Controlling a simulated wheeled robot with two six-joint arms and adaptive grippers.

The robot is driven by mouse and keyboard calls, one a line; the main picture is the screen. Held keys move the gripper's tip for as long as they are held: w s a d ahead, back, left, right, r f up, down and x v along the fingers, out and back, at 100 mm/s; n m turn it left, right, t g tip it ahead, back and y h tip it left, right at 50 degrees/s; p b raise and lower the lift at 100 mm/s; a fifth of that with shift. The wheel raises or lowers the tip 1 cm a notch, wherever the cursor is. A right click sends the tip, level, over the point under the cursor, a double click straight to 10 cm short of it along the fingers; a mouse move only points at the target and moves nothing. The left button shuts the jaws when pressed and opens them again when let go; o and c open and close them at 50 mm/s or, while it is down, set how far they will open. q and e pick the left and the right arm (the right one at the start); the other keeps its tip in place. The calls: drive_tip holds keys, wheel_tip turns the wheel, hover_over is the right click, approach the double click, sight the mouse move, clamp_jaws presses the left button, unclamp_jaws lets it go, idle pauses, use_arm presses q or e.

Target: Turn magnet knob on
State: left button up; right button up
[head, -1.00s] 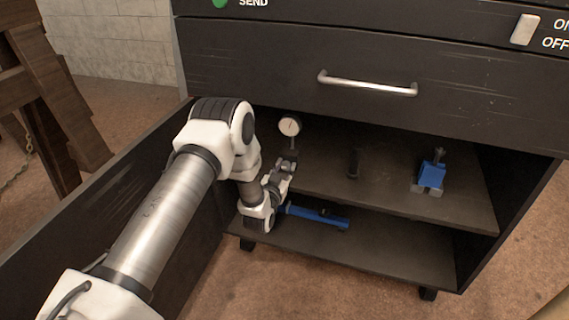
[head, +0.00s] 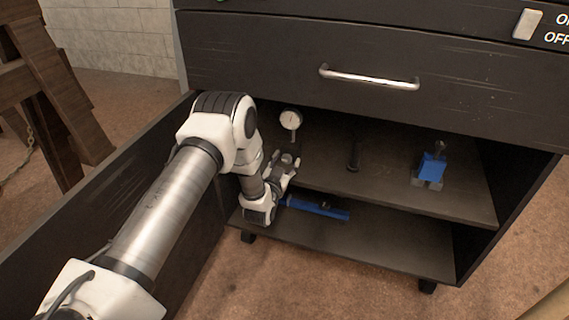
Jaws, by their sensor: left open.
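A dial gauge with a round white face (head: 290,120) stands on the upper shelf (head: 385,190) inside the open cabinet, at the left. Its lower part is mostly hidden by my left gripper, and I cannot make out a magnet knob or its setting. My left gripper (head: 290,168) is open at the shelf's left front edge, just below the dial. Whether it touches the gauge's base I cannot tell. My right gripper is not in view.
A blue vise-like tool (head: 431,169) and a dark upright post (head: 353,156) stand on the upper shelf to the right. A long blue tool (head: 318,210) lies on the lower shelf. A closed drawer (head: 300,62) overhangs the opening; the open door (head: 110,210) is at left.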

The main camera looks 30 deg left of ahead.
use_arm(q)
drive_tip(key=v, duration=1.2)
drive_tip(key=shift+f, duration=0.1)
drive_tip(key=s+d+f+m+g+h, duration=0.2)
drive_tip(key=s+d+f+g+h, duration=0.3)
drive_tip(key=s+d+f, duration=0.4)
drive_tip(key=s+d+f+n+g, duration=0.1)
drive_tip(key=s+f+g, duration=0.25)
drive_tip(key=s, duration=0.35)
drive_tip(key=s+d+f+g, duration=0.1)
drive_tip(key=s+f+g, duration=0.1)
drive_tip(key=s+g, duration=0.45)
drive_tip(key=s+d+f+n+g, duration=0.1)
drive_tip(key=s+f+g, duration=0.15)
drive_tip(key=s, duration=0.55)
wheel_tip(320, 180, up, 33)
drive_tip(key=p, duration=3.3)
drive_tip(key=shift+s+d+r+y+p, duration=0.15)
drive_tip(key=shift+s+d+y+p, duration=0.15)
drive_tip(key=shift+s, duration=0.2)
